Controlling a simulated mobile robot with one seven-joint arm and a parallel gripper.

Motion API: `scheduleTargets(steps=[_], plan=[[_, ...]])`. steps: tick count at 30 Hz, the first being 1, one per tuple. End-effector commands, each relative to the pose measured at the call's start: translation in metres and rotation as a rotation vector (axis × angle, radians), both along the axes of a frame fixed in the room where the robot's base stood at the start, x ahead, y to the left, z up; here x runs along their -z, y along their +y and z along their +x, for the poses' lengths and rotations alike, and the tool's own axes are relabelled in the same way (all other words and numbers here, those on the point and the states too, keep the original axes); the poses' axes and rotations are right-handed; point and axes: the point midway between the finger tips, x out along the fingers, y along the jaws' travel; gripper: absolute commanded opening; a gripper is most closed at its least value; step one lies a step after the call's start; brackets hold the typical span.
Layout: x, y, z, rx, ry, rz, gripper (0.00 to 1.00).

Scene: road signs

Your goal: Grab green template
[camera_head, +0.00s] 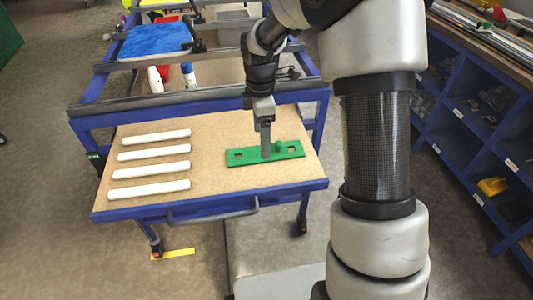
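Several white tubes (151,172) lie side by side on the left of the wooden board (215,190). A blue cloth (155,40) lies on the upper rack behind. A blue shelf unit (480,150) stands at the right. The board's front middle is clear.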

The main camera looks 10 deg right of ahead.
Motion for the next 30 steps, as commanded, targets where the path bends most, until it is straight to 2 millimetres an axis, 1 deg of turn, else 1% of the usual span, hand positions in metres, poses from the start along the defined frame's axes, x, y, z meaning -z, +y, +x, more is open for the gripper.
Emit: scheduleTargets(steps=[1,7,10,15,16,17,18,24,30], plan=[[0.009,0.000,0.001,0.000,0.003,0.000,0.77],[0.039,0.000,0.003,-0.001,0.001,0.000,0.77],[0.045,0.000,0.004,-0.001,0.001,0.000,0.77],[0.044,-0.001,0.004,0.000,0.000,0.000,0.77],[0.044,-0.001,0.004,0.000,0.000,0.000,0.75],[0.044,-0.001,0.004,0.000,0.000,0.000,0.70],[0.044,-0.001,0.004,0.000,0.000,0.000,0.63],[0.044,-0.001,0.004,0.000,0.000,0.000,0.30],[0.043,-0.001,0.004,0.000,-0.001,0.000,0.30]])
